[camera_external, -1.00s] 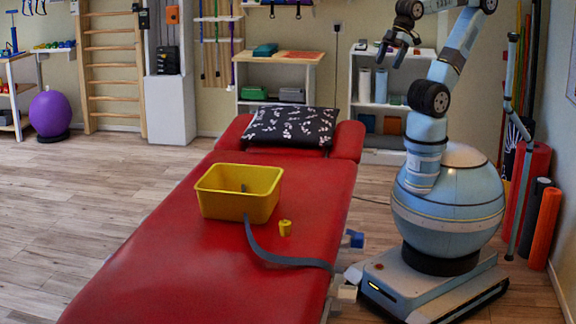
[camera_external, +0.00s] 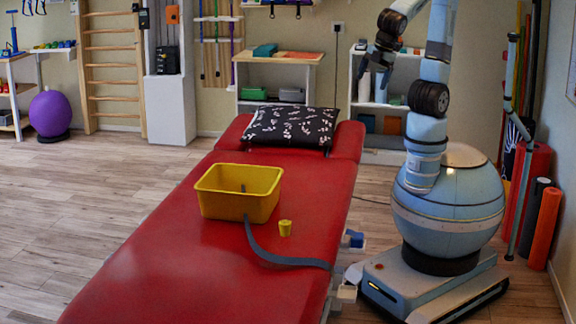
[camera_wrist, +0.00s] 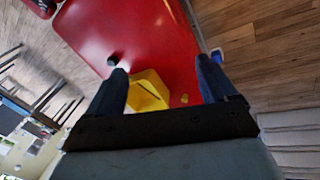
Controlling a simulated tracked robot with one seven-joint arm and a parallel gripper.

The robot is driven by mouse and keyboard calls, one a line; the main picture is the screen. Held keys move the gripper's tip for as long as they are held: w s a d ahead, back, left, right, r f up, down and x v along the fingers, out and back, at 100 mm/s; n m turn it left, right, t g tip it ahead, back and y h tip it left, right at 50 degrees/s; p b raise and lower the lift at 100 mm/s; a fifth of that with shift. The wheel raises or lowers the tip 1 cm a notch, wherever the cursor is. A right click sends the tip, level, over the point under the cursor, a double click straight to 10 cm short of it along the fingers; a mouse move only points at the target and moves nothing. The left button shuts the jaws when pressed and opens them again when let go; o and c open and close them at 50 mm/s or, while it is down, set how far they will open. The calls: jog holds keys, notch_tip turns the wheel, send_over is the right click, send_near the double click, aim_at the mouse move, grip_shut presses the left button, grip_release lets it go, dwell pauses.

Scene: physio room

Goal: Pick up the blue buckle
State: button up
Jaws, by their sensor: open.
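The blue buckle (camera_external: 355,239) shows as a small blue piece at the right edge of the red treatment table (camera_external: 160,270), beside a pale fitting. In the wrist view a small blue piece (camera_wrist: 217,56) shows at the table's edge, just right of my right finger. A grey-blue strap (camera_external: 270,255) runs from the yellow tub (camera_external: 215,205) across the table to its right edge; whether it joins the buckle I cannot tell. My gripper (camera_external: 371,67) is open and empty, raised high above and behind the buckle, well apart from it. It also shows in the wrist view (camera_wrist: 162,70).
A small yellow cup (camera_external: 285,228) stands on the table near the tub. A black patterned pillow (camera_external: 290,127) lies at the far end. Shelves (camera_external: 345,110) stand behind my arm. Coloured rolls (camera_external: 548,228) stand at the right wall. The floor left of the table is clear.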

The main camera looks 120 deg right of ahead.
jog(key=w+a+f+n+h, duration=0.3)
jog(key=w+a+f+n, duration=0.25)
jog(key=a+f, duration=0.2)
jog(key=w+a+f+n+h, duration=0.3)
jog(key=w+a+f+n, duration=0.3)
jog(key=f, duration=0.3)
jog(key=w+a+f+n+t+h, duration=0.2)
jog(key=w+a+f+n+t, duration=0.15)
jog(key=a+f, duration=0.65)
jog(key=n+t+y, duration=0.1)
jog(key=n+t, duration=0.3)
jog(key=n, duration=0.3)
send_near(359, 235)
jog(key=w+d+f, duration=0.3)
jog(key=w, duration=0.1)
jog(key=shift+s+d+x, duration=0.1)
jog(key=shift+d+x, duration=0.05)
jog(key=shift+x, duration=1)
jog(key=shift+s+d+x, duration=0.1)
jog(key=shift+x, duration=1.05)
jog(key=shift+r, duration=0.15)
jog(key=c, duration=1.1)
jog(key=shift+r, duration=0.1)
